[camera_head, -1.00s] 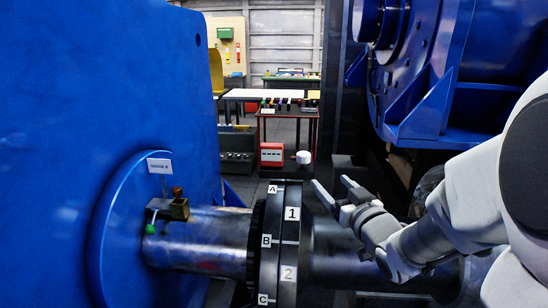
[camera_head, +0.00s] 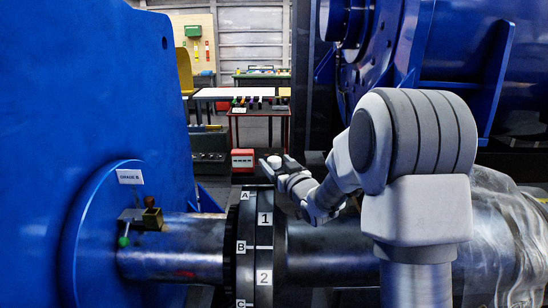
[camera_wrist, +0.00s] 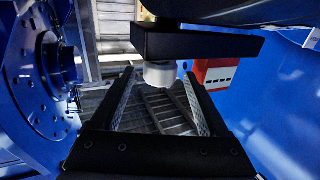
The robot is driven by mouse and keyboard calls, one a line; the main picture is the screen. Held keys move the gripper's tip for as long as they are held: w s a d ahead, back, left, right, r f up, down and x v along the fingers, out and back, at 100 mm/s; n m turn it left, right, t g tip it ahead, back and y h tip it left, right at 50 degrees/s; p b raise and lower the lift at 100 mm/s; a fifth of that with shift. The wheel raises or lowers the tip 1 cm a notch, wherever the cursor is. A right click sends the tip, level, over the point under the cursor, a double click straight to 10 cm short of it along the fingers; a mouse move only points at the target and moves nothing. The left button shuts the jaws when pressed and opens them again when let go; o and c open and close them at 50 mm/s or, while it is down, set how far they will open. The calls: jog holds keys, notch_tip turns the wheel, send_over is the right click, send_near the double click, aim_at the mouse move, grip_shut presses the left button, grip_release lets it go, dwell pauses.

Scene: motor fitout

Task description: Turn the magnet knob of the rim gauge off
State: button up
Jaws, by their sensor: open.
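The gauge is not visible there. The knob's setting is too small to tell.
The coupling (camera_head: 256,245) carries letter and number tags. A blue housing (camera_head: 75,110) fills the left, and a blue machine (camera_head: 440,50) stands at the right.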

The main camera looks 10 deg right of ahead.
jog(key=shift+x, duration=1)
grip_shut()
